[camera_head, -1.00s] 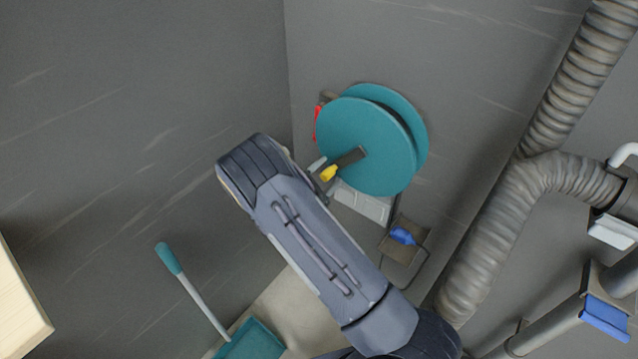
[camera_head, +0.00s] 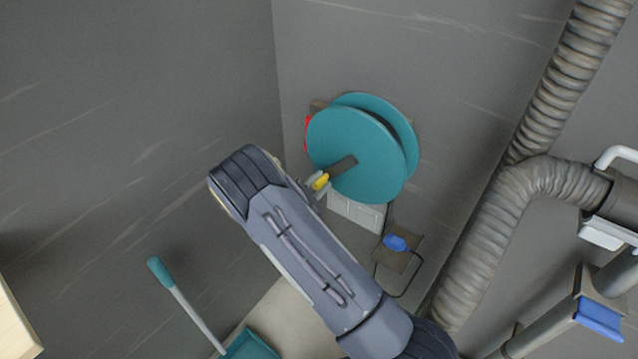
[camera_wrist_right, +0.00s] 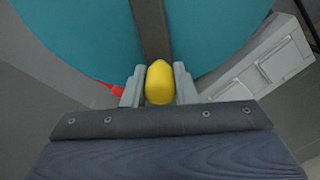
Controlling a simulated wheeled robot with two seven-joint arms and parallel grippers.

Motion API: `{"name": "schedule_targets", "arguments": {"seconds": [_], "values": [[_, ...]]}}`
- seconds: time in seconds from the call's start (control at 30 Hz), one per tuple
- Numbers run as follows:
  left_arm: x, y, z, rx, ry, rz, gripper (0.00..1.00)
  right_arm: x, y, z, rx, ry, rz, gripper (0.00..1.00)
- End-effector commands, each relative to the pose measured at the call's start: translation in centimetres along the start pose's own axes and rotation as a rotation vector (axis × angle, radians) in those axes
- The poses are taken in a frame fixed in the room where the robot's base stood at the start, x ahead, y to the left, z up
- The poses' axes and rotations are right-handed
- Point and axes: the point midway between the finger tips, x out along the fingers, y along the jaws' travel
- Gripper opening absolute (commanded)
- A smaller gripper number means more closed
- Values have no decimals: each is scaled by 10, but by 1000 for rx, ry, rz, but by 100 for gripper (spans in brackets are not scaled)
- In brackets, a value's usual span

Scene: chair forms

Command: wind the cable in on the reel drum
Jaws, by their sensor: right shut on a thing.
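The teal reel drum (camera_head: 355,155) is mounted on the grey wall, and its teal disc fills the top of the right wrist view (camera_wrist_right: 80,40). A dark crank arm (camera_head: 343,166) runs from the drum's middle to a yellow handle knob (camera_head: 321,181). My right gripper (camera_head: 317,184) is at the knob. In the right wrist view its two grey fingers (camera_wrist_right: 159,85) stand either side of the yellow knob (camera_wrist_right: 160,82) and are shut on it. A dark cable (camera_head: 388,220) hangs from the reel to a blue plug (camera_head: 396,243) below. My left gripper is not in view.
A white socket box (camera_head: 357,212) is under the drum, and a red part (camera_head: 307,133) is at its left edge. A ribbed duct (camera_head: 480,240) runs along the right. A teal-handled dustpan (camera_head: 250,344) stands at lower left.

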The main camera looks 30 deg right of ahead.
Motion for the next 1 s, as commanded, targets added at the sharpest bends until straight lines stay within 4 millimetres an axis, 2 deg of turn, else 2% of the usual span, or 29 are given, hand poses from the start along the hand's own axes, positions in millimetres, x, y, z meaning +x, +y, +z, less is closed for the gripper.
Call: {"name": "schedule_targets", "arguments": {"seconds": [0.1,0.13,0.17,0.43,0.73,1.0], "values": [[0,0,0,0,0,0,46,0,0,0,0,0,0,14],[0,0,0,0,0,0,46,0,0,0,0,0,0,29],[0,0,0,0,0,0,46,0,0,0,0,0,0,32],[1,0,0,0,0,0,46,0,-2,0,-1,0,0,32],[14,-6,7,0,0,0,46,0,-39,11,-4,-1,-2,32],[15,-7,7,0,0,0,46,0,-45,16,0,0,0,32]]}}
